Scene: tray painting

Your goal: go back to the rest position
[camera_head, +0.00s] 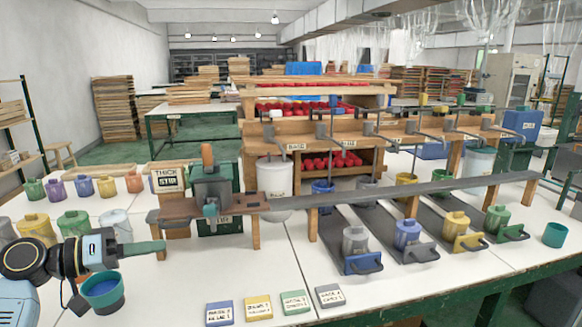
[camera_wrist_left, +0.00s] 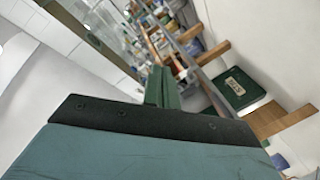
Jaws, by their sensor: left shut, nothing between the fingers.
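My left gripper (camera_head: 160,246) comes in from the left in the head view, over the front left of the white table. Its green fingers are shut with nothing between them and point right. In the left wrist view the shut fingers (camera_wrist_left: 162,88) stand up past the dark edge of the gripper body. A teal cup with blue inside (camera_head: 103,291) is just below the left wrist; the arm hides part of the view there, and I cannot tell whether they touch. My right gripper is not in view.
A grey device with an orange handle (camera_head: 212,190) stands on a wooden stand right of my gripper. Several coloured pots (camera_head: 37,229) are behind the arm. Blue, yellow, green and grey labelled blocks (camera_head: 258,307) lie in front. The white table between is clear.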

